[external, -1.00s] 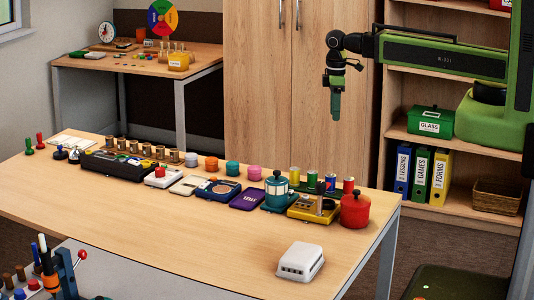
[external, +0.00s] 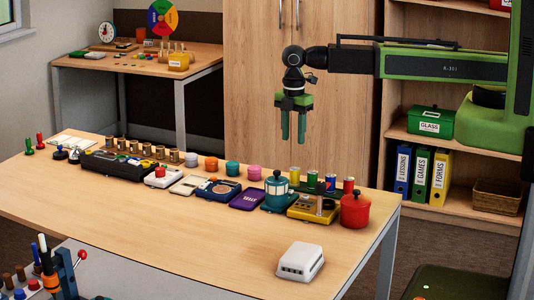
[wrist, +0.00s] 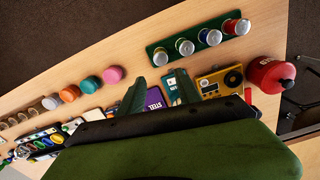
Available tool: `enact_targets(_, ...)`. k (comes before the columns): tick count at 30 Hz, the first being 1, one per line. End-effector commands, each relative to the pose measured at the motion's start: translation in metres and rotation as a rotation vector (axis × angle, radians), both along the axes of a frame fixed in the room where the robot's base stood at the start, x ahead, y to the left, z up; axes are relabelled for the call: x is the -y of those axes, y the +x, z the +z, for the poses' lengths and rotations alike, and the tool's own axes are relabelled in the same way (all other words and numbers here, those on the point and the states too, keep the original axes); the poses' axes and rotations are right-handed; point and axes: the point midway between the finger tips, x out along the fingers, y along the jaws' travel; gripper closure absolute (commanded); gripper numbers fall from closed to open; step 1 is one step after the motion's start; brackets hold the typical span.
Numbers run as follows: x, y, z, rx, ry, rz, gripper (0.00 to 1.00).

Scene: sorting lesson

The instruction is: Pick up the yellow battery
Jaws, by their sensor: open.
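The yellow battery (external: 295,174) stands upright at the left end of a row of batteries near the far edge of the table. In the wrist view it appears to be the leftmost silver-topped cylinder (wrist: 160,58) on the dark green holder; its side colour is hard to tell there. My gripper (external: 293,138) points down in the air, over the battery row in the external picture, with its two fingers apart and nothing between them. In the wrist view the open fingers (wrist: 160,78) show below the yellow battery in the picture.
Green (external: 311,180), blue (external: 330,180) and red (external: 348,184) batteries stand close to its right. A teal lantern-like pot (external: 276,192), a yellow meter (external: 305,210) and a red pot (external: 355,210) stand nearby. A white box (external: 300,261) sits on the clear front part of the table.

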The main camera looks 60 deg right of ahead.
Motion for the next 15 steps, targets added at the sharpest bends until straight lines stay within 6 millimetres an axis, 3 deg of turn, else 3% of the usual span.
enact_targets(1,0.000,0.000,-0.023,0.000,0.000,0.000,0.59)
enact_targets(9,0.001,0.000,-0.077,0.000,0.000,-0.001,0.59)
enact_targets(15,0.001,0.000,-0.084,0.000,0.000,-0.001,0.59)
